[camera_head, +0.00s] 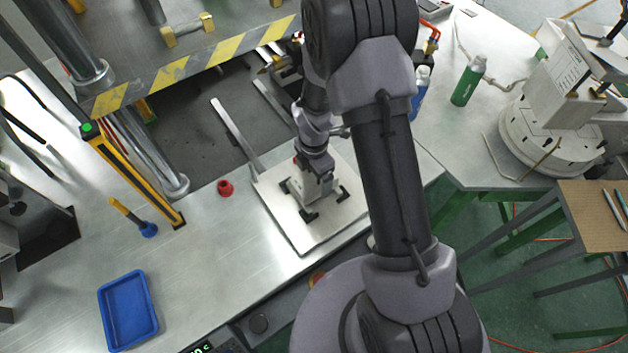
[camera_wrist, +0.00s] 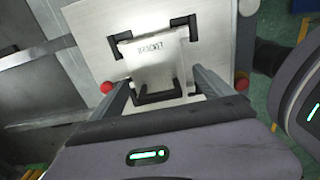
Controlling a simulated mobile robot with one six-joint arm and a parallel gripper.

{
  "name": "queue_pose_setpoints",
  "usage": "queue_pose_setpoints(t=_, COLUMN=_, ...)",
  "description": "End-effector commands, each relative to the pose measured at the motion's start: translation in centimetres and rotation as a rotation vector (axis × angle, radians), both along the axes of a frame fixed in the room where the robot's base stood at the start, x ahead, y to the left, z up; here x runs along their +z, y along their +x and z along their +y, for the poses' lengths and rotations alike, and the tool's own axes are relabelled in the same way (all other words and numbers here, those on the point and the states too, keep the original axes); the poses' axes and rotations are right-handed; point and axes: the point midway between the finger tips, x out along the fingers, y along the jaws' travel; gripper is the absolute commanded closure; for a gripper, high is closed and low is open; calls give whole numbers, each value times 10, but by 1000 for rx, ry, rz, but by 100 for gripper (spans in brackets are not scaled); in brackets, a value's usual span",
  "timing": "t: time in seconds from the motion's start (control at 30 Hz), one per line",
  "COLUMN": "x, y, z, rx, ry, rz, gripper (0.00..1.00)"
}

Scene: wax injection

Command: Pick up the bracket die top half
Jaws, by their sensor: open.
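My gripper (camera_wrist: 166,80) is open, with one finger on each side of the block's near part. The wrist view does not settle whether the fingers touch it. My wrist points down at the block in the head view.
A press with a yellow-black striped edge (camera_head: 185,68) overhangs behind the plate. A red cap (camera_head: 225,187) stands left of the plate, a blue-ended tool (camera_head: 148,229) farther left. A blue tray (camera_head: 128,311) lies front left. Green bottle (camera_head: 468,82) stands right. The bench between tray and plate is clear.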

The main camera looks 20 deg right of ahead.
Motion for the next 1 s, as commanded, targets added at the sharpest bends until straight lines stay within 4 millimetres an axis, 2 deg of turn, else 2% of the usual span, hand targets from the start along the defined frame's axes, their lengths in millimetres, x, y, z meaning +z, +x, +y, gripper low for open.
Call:
queue_pose_setpoints(t=0.1, x=-9, y=0, z=0, rx=0, ry=-1, rz=-1, gripper=9)
queue_pose_setpoints(t=0.27, x=-8, y=0, z=0, rx=-1, ry=-1, rz=-1, gripper=9)
queue_pose_setpoints(t=0.73, x=-7, y=0, z=0, rx=-1, ry=-1, rz=-1, gripper=99)
queue_pose_setpoints(t=1.0, x=-6, y=1, z=0, rx=-1, ry=0, rz=-2, gripper=100)
